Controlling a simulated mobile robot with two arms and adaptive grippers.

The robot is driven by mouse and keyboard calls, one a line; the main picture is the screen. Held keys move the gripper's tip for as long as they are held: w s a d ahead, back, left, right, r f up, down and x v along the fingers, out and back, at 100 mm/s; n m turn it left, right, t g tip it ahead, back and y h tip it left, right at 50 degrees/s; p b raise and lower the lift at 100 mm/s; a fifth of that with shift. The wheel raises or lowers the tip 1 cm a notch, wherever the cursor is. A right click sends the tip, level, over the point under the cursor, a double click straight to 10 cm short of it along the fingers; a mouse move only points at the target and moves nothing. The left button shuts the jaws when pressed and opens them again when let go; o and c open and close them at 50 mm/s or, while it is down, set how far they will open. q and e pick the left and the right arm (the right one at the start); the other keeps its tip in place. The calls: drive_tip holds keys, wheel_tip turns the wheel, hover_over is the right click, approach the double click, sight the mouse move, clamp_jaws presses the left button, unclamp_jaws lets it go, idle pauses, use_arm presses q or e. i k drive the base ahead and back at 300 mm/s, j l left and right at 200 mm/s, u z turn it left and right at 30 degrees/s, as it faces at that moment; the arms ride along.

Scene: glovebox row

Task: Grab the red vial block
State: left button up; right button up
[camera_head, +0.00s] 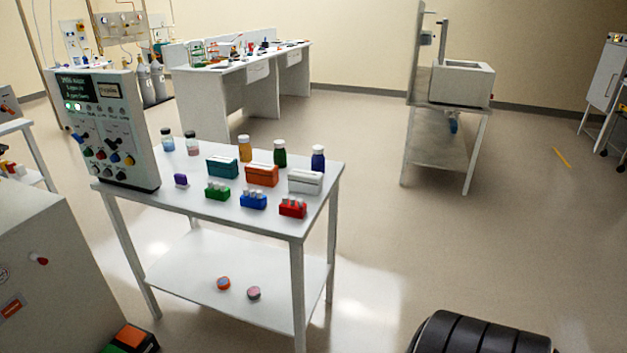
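The red vial block (292,209) stands on the white table (230,209), near its front right corner. Small pale-topped vials stick up from it. A blue vial block (253,202) is just left of it, and a green vial block (217,193) is further left. Neither of my grippers is in view. A black ribbed part at the bottom right edge may be my own arm.
Behind the blocks stand a teal box (222,168), an orange box (262,176), a white box (305,183) and several capped bottles. A control panel unit (108,140) fills the table's left end. A grey cabinet (50,270) is front left. Floor right of the table is clear.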

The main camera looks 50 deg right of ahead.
sight(291, 208)
drive_tip(key=z, duration=1.3)
